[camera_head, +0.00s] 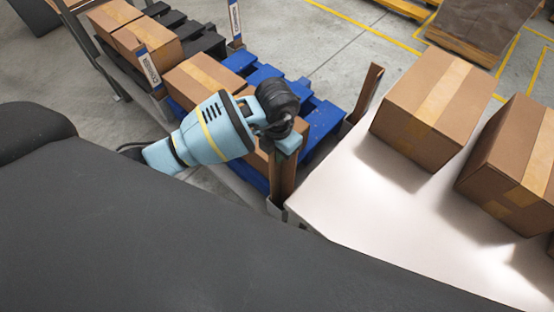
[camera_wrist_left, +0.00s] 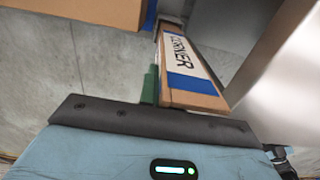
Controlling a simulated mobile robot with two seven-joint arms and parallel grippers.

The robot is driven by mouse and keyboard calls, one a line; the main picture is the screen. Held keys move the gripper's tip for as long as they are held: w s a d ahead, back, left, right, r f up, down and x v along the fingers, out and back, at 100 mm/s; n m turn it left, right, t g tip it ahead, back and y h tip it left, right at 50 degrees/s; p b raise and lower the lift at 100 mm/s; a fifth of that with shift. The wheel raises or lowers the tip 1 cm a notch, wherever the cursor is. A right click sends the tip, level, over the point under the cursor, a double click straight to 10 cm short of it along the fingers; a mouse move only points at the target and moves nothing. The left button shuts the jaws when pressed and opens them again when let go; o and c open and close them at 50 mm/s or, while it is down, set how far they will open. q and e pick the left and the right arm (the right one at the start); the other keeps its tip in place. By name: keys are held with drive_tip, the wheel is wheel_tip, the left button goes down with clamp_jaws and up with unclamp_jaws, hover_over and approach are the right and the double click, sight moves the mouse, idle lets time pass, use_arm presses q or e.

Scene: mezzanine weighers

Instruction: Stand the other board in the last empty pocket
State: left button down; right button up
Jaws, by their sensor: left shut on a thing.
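My left gripper (camera_head: 287,143) is shut on a brown corner board (camera_head: 282,182), gripping its upper end. The board stands about upright at the near corner of the blue pallet (camera_head: 323,122), beside the white table's edge. Its lower end is at a grey pocket (camera_head: 274,208); I cannot tell how deep it sits. In the left wrist view, the held board (camera_wrist_left: 192,72) shows a white and blue CORNER label. Another brown board (camera_head: 367,92) stands at the pallet's right corner. Labelled boards stand at the left (camera_head: 148,68) and back (camera_head: 235,20). My right gripper is out of view.
Cartons (camera_head: 198,76) sit on the blue pallet, partly behind my left arm. The white table (camera_head: 345,210) at right holds large cartons (camera_head: 432,92). A dark pallet with more cartons (camera_head: 130,40) stands at the far left. Open grey floor lies behind.

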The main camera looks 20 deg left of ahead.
use_arm(q)
drive_tip(key=shift+f, duration=2.25)
drive_tip(key=c, duration=1.6)
unclamp_jaws()
wheel_tip(320, 180, up, 11)
drive_tip(key=shift+r+p, duration=0.15)
drive_tip(key=shift+p, duration=0.25)
drive_tip(key=shift+r, duration=0.5)
